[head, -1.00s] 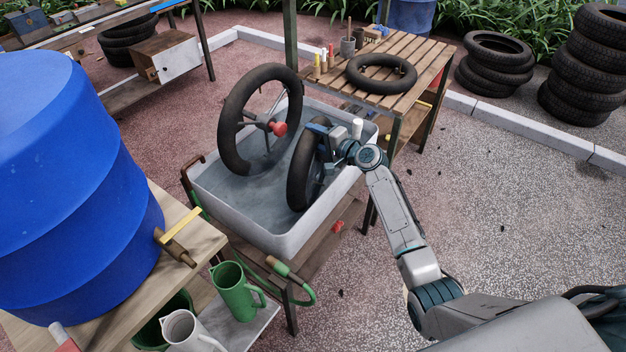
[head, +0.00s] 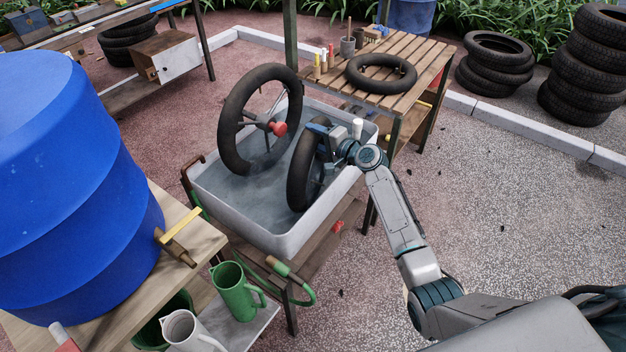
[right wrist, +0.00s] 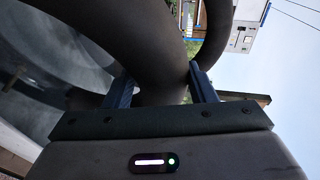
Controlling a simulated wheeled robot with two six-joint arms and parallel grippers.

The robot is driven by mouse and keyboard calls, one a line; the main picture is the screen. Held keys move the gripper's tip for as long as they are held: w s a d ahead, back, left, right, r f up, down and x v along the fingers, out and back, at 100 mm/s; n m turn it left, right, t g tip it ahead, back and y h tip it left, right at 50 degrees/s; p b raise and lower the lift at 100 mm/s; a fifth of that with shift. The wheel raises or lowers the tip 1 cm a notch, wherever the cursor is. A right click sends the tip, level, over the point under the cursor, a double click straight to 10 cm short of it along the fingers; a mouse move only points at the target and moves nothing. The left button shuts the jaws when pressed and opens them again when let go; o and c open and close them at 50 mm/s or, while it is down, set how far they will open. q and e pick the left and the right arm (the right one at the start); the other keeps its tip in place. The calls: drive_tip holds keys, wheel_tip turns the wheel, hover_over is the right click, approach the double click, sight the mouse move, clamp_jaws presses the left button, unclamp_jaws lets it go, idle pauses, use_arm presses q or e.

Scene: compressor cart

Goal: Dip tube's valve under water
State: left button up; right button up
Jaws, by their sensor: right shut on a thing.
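A dark inner tube (head: 300,178) stands upright on edge in the white basin (head: 245,228), its lower part at the grey water (head: 238,195). My right gripper (head: 326,137) is shut on this tube's upper right side. In the right wrist view the tube (right wrist: 160,92) passes between the two fingers (right wrist: 162,88). A second black ring (head: 231,120) with spokes and a red knob stands tilted in the basin, left of the held tube. I cannot make out the held tube's valve. My left gripper is not in view.
A slatted wooden table (head: 414,60) behind the basin carries another tube (head: 381,74) and small bottles. A blue barrel (head: 75,190) stands front left, with a green jug (head: 236,290) below it. Tyre stacks (head: 495,62) stand back right.

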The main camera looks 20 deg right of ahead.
drive_tip(key=shift+r+p, duration=2)
drive_tip(key=shift+r, duration=0.55)
wheel_tip(320, 180, up, 13)
drive_tip(key=p, duration=1)
drive_tip(key=shift+p, duration=0.4)
drive_tip(key=shift+f, duration=0.1)
